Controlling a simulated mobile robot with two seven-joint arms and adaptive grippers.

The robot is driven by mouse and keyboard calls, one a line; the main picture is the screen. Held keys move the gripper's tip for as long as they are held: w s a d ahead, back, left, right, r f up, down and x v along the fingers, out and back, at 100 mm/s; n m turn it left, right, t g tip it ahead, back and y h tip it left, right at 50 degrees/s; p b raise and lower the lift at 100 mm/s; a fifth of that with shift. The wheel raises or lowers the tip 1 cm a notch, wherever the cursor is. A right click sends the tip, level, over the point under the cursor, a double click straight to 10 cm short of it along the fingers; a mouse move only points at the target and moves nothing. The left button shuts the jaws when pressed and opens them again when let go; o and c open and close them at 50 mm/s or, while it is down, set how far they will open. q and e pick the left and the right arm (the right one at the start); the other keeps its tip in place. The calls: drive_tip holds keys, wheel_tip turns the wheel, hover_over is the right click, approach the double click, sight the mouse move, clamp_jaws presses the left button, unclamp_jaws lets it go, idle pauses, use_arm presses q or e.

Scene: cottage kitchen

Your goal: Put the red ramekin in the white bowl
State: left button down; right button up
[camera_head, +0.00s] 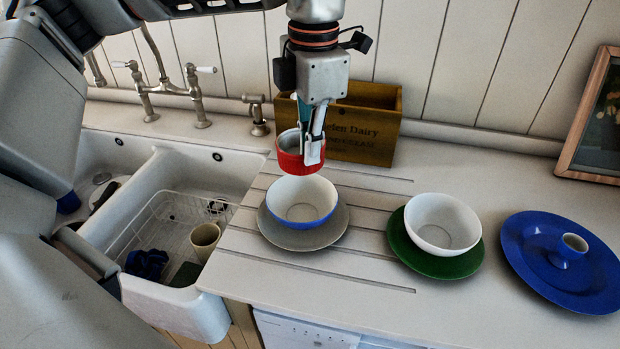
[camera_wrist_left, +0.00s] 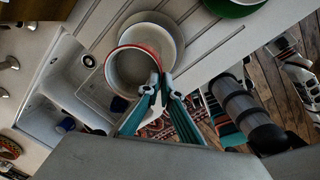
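My left gripper (camera_head: 312,150) points down and is shut on the rim of the red ramekin (camera_head: 290,156), whose inside is pale. It holds the ramekin in the air above the far side of a blue bowl with a white inside (camera_head: 301,203). In the left wrist view the ramekin (camera_wrist_left: 124,72) hangs at the fingertips (camera_wrist_left: 160,84), overlapping the bowl below. The white bowl (camera_head: 443,222) stands upright and empty on a green plate (camera_head: 468,264), to the right of the held ramekin. My right gripper does not show in either view.
The blue bowl stands on a grey plate (camera_head: 339,226). A wooden crate (camera_head: 366,141) stands behind the ramekin. A blue plate with a small cup (camera_head: 530,255) lies at right. The sink (camera_head: 139,263) is at left. A framed picture (camera_head: 568,155) leans at the wall.

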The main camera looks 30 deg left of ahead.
use_arm(q)
wheel_tip(320, 180, up, 6)
drive_tip(key=shift+f, duration=0.1)
drive_tip(key=shift+w+d+r, duration=0.1)
drive_tip(key=shift+d+r, duration=0.05)
drive_tip(key=shift+r, duration=0.05)
drive_tip(key=w+d+m+p, duration=0.1)
drive_tip(key=w+d+m, duration=0.2)
drive_tip(key=d, duration=1)
drive_tip(key=w+d+m+p, duration=0.1)
drive_tip(key=w+d+m, duration=0.2)
drive_tip(key=d, duration=0.9)
drive_tip(key=shift+s+d+f, duration=0.1)
drive_tip(key=shift+s+f, duration=0.05)
drive_tip(key=shift+f, duration=9.5)
